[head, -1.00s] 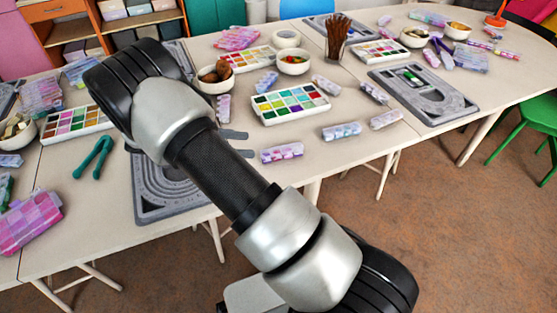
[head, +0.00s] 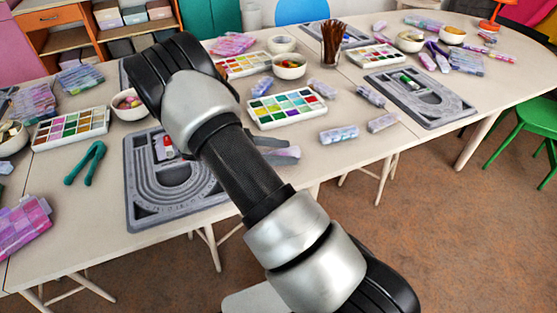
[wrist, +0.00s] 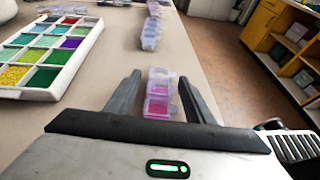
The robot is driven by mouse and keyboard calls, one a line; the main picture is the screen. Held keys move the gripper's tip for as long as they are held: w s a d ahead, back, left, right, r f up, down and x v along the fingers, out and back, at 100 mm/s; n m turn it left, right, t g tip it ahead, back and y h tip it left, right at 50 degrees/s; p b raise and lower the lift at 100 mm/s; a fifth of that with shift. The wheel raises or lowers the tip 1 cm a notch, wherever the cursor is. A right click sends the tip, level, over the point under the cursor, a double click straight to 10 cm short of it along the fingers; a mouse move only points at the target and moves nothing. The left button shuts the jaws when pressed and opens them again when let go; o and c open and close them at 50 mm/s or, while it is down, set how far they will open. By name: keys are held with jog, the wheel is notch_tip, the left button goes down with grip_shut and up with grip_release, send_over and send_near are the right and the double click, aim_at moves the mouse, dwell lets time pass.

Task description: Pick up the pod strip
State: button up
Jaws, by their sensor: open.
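A pod strip (wrist: 161,97), a clear lilac row of small lidded cups with pink contents, lies on the table between the fingers of my gripper (wrist: 160,77) in the wrist view. The fingers stand open, one on each side of it, with a visible gap on the left; on the right the gap is narrow and contact is unclear. In the head view my gripper (head: 284,148) is low over the table's front edge, and its fingers and my arm cover most of this strip (head: 287,158).
A paint-like bead tray (head: 290,108) lies just behind, also at left in the wrist view (wrist: 45,50). Other pod strips (head: 339,134) lie to the right. A grey bead board (head: 140,205) is under my arm, with green pliers (head: 84,163) left of it.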

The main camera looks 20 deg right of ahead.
jog(key=shift+x, duration=1.2)
jog(key=c, duration=0.9)
jog(key=shift+r, duration=0.1)
notch_tip(320, 180, up, 18)
jog(key=p, duration=0.9)
notch_tip(320, 180, up, 5)
send_over(289, 152)
jog(key=shift+w+d+f, duration=0.1)
jog(key=shift+f, duration=2.45)
